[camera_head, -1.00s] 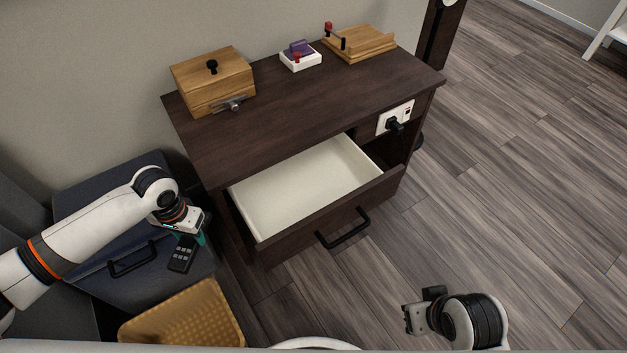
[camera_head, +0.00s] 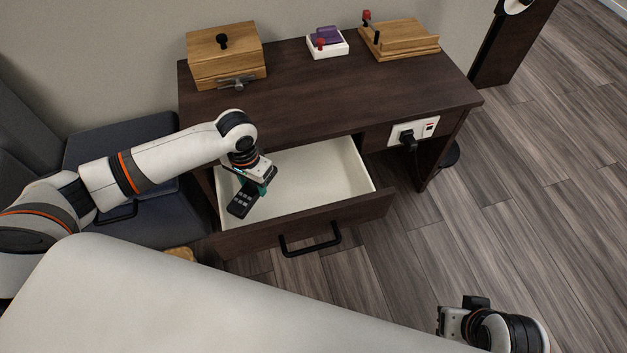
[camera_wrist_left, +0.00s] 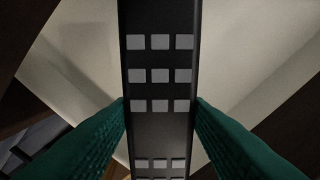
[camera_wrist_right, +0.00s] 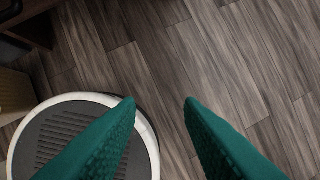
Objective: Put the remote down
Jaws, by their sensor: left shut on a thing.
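The black remote (camera_head: 242,199) with grey buttons hangs tilted from my left gripper (camera_head: 262,188). In the left wrist view the remote (camera_wrist_left: 160,60) stands between the two green fingers, which press on its sides. In the head view it shows over the left part of the open drawer, and the drawer's pale inside (camera_wrist_left: 240,50) lies behind it in the wrist view. I cannot tell how high above the drawer floor it is. My right gripper (camera_wrist_right: 160,105) is open and empty above the wooden floor; its arm shows at the lower right of the head view.
The white-lined drawer (camera_head: 325,175) is pulled out of the dark cabinet (camera_head: 320,95) and looks empty. A wooden box (camera_head: 225,60), a purple-and-white item (camera_head: 327,42) and a wooden stand (camera_head: 400,40) are on top. A socket plate (camera_head: 412,131) is at the right.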

